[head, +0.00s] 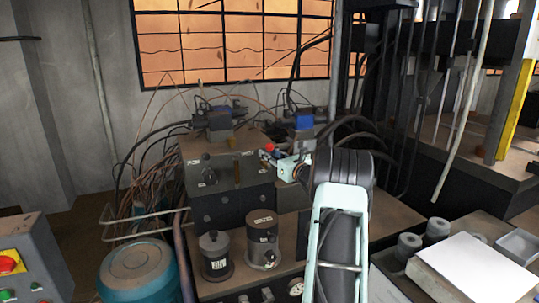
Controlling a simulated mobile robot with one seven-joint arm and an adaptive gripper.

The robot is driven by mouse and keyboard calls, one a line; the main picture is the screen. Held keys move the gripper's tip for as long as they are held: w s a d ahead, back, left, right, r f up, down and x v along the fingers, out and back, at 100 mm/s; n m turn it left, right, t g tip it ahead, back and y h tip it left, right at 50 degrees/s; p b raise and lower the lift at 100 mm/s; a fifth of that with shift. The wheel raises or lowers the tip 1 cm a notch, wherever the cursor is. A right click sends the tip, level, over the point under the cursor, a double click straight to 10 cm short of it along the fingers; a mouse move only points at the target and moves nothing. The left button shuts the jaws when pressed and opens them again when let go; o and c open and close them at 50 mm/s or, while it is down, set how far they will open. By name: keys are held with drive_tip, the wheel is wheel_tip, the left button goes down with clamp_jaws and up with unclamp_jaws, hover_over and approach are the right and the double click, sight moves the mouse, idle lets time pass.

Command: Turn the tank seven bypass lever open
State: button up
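A dark hydraulic block (222,180) with small white labels stands on the machine in the middle of the head view. A small red part (269,147) shows at the block's right edge. I cannot tell which of these, if any, is the tank seven bypass lever; no label is readable.
Two dark cylinders (262,240) stand in front of the block. A blue drum (139,272) and a control box with a red button (8,264) are at left. Loose hoses and wires surround the block. A bench with a white-topped block (475,265) is at right.

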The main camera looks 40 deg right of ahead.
drive_tip(key=shift+c, duration=0.5)
clamp_jaws()
drive_tip(key=shift+d, duration=0.15)
drive_tip(key=s+d+f+m+t+h+p, duration=0.1)
drive_tip(key=d+f+m+h, duration=0.2)
drive_tip(key=m, duration=1.5)
drive_tip(key=shift+s+d+f+m+t+h+p, duration=0.35)
drive_tip(key=shift+d+f, duration=0.8)
drive_tip(key=shift+d, duration=0.4)
